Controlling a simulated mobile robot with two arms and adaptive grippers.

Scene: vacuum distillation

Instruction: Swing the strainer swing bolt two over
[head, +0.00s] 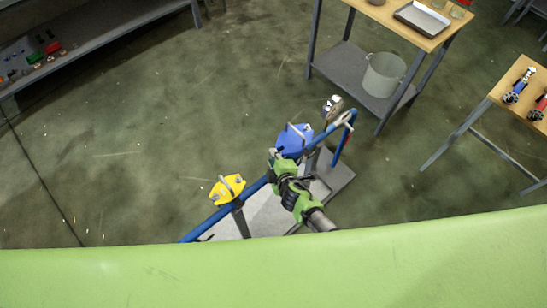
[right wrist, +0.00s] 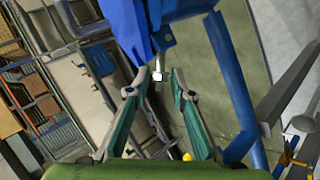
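The blue strainer body (head: 294,140) sits on a blue pipe on the floor-standing rig. In the right wrist view the blue strainer (right wrist: 128,30) fills the top, with a slim metal swing bolt (right wrist: 158,75) hanging from it and ending in a pale nut. My right gripper (head: 274,157) is beside the strainer's lower left side. Its two green fingers stand apart in the right wrist view (right wrist: 162,80), with the bolt end between their tips, nearer the left finger. I cannot tell whether that finger touches it. My left gripper is not in view.
A yellow fitting (head: 227,189) sits along the blue pipe (head: 255,187) to the left, and a metal fitting (head: 332,106) is at the upper right. A bench with a grey bucket (head: 384,75) below and a tray (head: 422,18) stands behind. The floor to the left is clear.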

